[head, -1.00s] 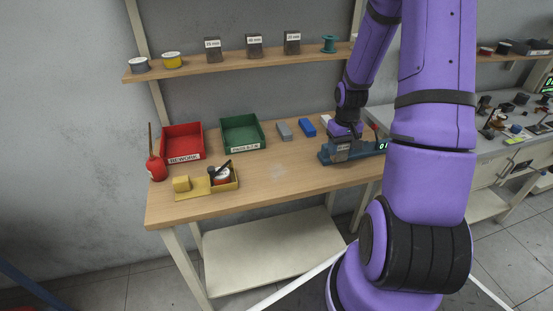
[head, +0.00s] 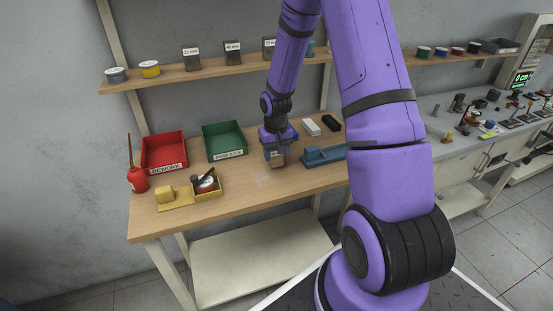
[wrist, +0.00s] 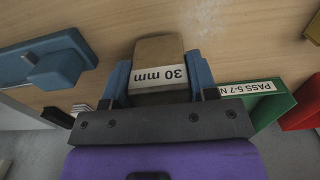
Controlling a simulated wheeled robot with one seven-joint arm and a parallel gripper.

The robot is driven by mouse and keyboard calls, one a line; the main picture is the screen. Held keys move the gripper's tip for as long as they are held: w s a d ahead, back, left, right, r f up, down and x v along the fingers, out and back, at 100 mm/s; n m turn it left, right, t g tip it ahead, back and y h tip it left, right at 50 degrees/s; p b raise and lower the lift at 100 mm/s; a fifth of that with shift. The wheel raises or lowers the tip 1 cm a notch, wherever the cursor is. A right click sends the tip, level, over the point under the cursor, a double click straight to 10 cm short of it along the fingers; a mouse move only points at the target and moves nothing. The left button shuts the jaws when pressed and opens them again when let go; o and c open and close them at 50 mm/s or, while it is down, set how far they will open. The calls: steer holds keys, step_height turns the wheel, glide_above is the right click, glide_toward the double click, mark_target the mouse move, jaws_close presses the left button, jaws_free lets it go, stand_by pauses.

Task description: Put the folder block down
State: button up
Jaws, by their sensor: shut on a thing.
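My gripper (head: 276,156) is low over the wooden bench, between the green tray and the blue fixture. It is shut on a brownish block with a white "30 mm" label, which I take to be the folder block (head: 277,163). In the wrist view my gripper (wrist: 160,78) has a blue finger on each side of this block (wrist: 158,50), and the label faces the camera. I cannot tell whether the block's underside touches the bench.
The blue fixture (head: 322,156) stands right of my gripper. The green tray (head: 223,153), red tray (head: 165,166), yellow holder (head: 178,206) and red oil can (head: 137,180) are to the left. White (head: 311,127) and black blocks (head: 331,123) lie behind. Bare bench (head: 235,190) shows in front.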

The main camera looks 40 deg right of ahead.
steer(key=shift+d+f, duration=0.1)
steer(key=shift+f, duration=1.2)
steer(key=o, duration=1)
steer(key=shift+f, duration=0.1)
steer(key=shift+o, duration=0.2)
step_height(320, 180, up, 13)
steer(key=shift+s+f, duration=0.1)
steer(key=shift+f, duration=0.05)
steer(key=s+a+r+n+t, duration=0.1)
steer(key=s+a+r, duration=0.2)
steer(key=r, duration=0.3)
steer(key=s+a+r+t+h, duration=0.1)
steer(key=s+a+r, duration=0.1)
steer(key=s+r, duration=0.3)
steer(key=s+a+r+n+t, duration=0.1)
steer(key=s+a+r, duration=0.15)
steer(key=r, duration=0.45)
steer(key=s+a+r+t, duration=0.1)
steer(key=s+a+r, duration=0.2)
steer(key=s, duration=0.5)
steer(key=s+a+r+n+t+y, duration=0.1)
steer(key=s+a+r, duration=0.2)
steer(key=s, duration=0.5)
steer(key=shift+r, duration=0.7)
